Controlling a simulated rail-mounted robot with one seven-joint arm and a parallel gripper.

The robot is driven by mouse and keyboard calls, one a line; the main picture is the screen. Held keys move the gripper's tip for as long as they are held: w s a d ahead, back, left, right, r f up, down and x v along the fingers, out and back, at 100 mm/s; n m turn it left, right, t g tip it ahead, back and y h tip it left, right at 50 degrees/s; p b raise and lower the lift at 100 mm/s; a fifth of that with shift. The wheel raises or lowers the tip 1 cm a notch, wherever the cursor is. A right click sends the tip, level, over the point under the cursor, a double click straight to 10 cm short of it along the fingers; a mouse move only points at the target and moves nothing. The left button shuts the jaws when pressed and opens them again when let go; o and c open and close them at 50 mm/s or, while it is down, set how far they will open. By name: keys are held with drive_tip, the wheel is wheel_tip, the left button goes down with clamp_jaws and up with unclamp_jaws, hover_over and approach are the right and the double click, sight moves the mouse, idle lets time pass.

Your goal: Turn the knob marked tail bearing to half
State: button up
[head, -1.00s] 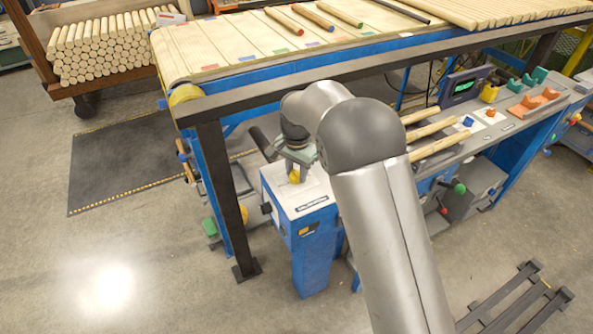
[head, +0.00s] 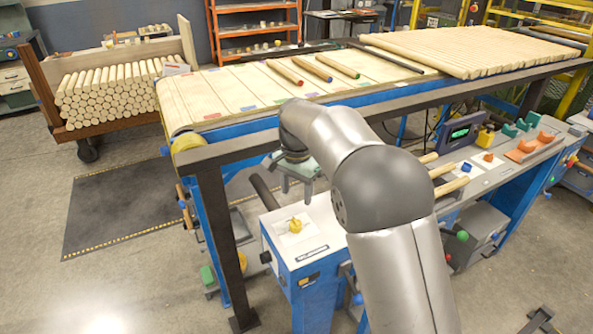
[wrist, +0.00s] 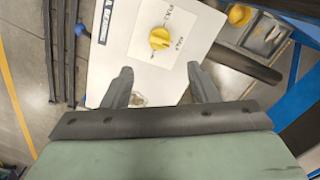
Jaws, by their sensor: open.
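The yellow knob (head: 295,225) sits on a white plate on top of a blue pedestal box (head: 305,250). A label strip lies on the box top in front of it, too small to read in the head view. In the wrist view the knob (wrist: 160,38) shows beyond the fingertips, with small markings around it that I cannot read surely. My gripper (wrist: 158,80) is open and empty. In the head view my gripper (head: 297,190) hangs above and behind the knob, apart from it.
A dark post (head: 222,240) of the conveyor frame stands just left of the box. The conveyor (head: 240,95) runs behind, carrying several rods. A grey bench with a display (head: 464,134) and coloured fixtures lies to the right. Open floor lies in front left.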

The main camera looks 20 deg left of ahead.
wheel_tip(320, 180, up, 7)
drive_tip(key=shift+f, duration=0.15)
drive_tip(key=s+d+r+n, duration=0.1)
drive_tip(key=s+d, duration=0.3)
drive_tip(key=d, duration=0.5)
drive_tip(key=s+d+r, duration=0.1)
drive_tip(key=s+d, duration=0.2)
drive_tip(key=d, duration=0.6)
drive_tip(key=s+d+f+n, duration=0.1)
drive_tip(key=s+d+f, duration=0.1)
drive_tip(key=s+d, duration=0.2)
drive_tip(key=s+d+f+n, duration=0.1)
drive_tip(key=s+d+f, duration=0.2)
drive_tip(key=s, duration=0.8)
drive_tip(key=s+d+f+n+p, duration=0.1)
drive_tip(key=s+d+f, duration=0.2)
drive_tip(key=s+d, duration=0.4)
drive_tip(key=shift+s+f, duration=0.15)
